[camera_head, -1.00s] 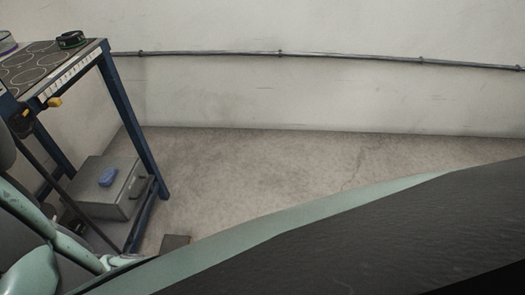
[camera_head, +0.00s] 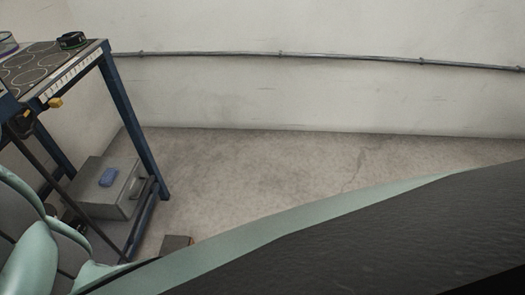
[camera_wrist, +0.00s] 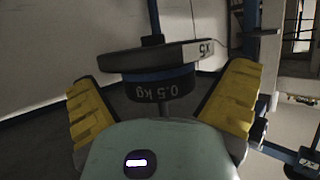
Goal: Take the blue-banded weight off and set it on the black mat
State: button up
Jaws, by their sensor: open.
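In the wrist view, a dark round weight (camera_wrist: 160,90) marked "0.5 kg" has a blue band (camera_wrist: 157,74) along its upper edge. A wider grey disc (camera_wrist: 150,60) marked "x5" lies against it, and a rod (camera_wrist: 154,18) runs in line with both. My gripper (camera_wrist: 163,84) is open, with one yellow finger on each side of the blue-banded weight. I see gaps beside the weight and no clear contact. In the head view, a black mat (camera_head: 33,66) with ring outlines lies on the bench top at the upper left.
A black, green-banded weight (camera_head: 72,40) stands at the mat's far corner.

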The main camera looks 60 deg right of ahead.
jog(key=c, duration=1.4)
jog(key=shift+r, duration=0.15)
jog(key=shift+w+d+r+p, duration=0.1)
jog(key=shift+r+p, duration=0.45)
jog(key=shift+r, duration=1.05)
jog(key=shift+d, duration=0.3)
jog(key=s+d, duration=0.4)
jog(key=d, duration=1.3)
jog(key=shift+s+r+b, duration=0.15)
jog(key=shift+r+b, duration=0.05)
jog(key=shift+b, duration=0.25)
